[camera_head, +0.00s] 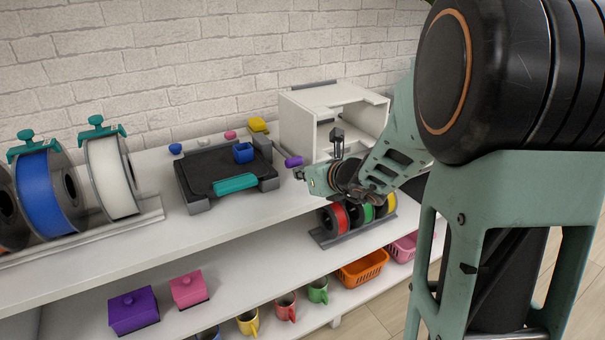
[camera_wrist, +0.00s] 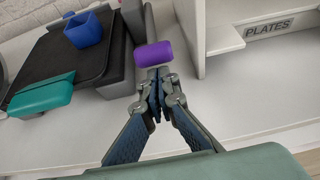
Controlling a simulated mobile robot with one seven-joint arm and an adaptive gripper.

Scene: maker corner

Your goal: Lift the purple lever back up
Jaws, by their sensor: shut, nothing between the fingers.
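The purple lever (camera_head: 293,161) is a short rounded grip at the right side of a black-and-grey machine (camera_head: 205,170), on the upper shelf. It also shows in the wrist view (camera_wrist: 153,54), just beyond my fingertips. My gripper (camera_head: 303,173) is shut and empty, with its tips at the near edge of the lever. In the wrist view my gripper (camera_wrist: 157,78) overlaps the lever's lower edge; I cannot tell whether they touch.
A white open cabinet (camera_head: 297,124) stands close on the right. The machine has a teal handle (camera_head: 235,183) in front and a blue cup-like block (camera_head: 243,152) on top. Spools (camera_head: 110,178) stand to the left. The shelf front before the machine is clear.

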